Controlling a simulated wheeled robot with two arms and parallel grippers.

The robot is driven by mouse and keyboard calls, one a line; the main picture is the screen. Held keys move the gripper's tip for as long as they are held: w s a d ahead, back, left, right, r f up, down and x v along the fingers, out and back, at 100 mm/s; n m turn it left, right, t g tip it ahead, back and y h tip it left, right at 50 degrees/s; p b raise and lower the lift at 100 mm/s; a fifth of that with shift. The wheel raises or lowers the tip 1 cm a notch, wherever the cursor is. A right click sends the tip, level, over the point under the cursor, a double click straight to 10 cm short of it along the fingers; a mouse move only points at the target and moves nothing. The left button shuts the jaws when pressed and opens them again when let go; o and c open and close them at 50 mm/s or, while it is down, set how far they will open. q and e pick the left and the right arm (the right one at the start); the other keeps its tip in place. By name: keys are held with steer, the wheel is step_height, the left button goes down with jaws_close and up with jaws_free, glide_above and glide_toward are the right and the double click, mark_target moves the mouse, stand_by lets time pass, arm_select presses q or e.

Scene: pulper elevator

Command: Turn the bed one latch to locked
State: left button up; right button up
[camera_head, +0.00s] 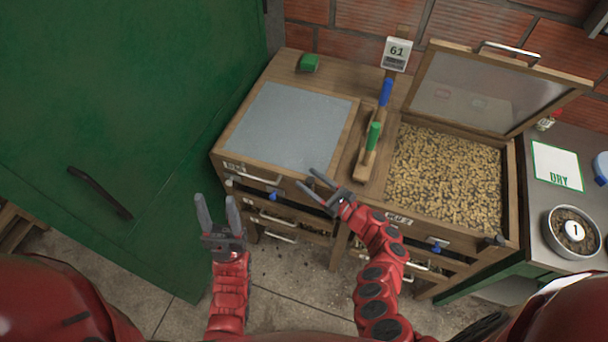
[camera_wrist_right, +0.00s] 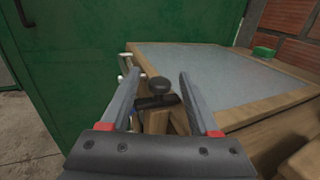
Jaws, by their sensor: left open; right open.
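Bed one (camera_head: 289,124) is the left wooden bed, with a flat grey lid (camera_head: 285,125) lying shut on it. Its latch (camera_wrist_right: 158,88), a dark round knob on a dark bar, shows in the right wrist view at the bed's front corner. My right gripper (camera_head: 311,182) is open at that corner, its fingers pointing toward the bed. In the right wrist view the knob appears between the fingers (camera_wrist_right: 161,78); I cannot tell whether either touches it. In the head view the gripper largely hides the latch. My left gripper (camera_head: 218,212) is open and empty, left of the bed's front.
Bed two (camera_head: 511,190) stands to the right, its framed lid (camera_head: 470,92) raised over beans. A dark latch (camera_head: 490,242) is on its front corner. A rail with green (camera_head: 373,136) and blue (camera_head: 386,92) handles lies between the beds. A green door (camera_head: 110,110) fills the left.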

steer(key=b+v, duration=0.3)
steer(key=v, duration=1.1)
steer(key=shift+b, duration=0.35)
steer(key=shift+f, duration=0.1)
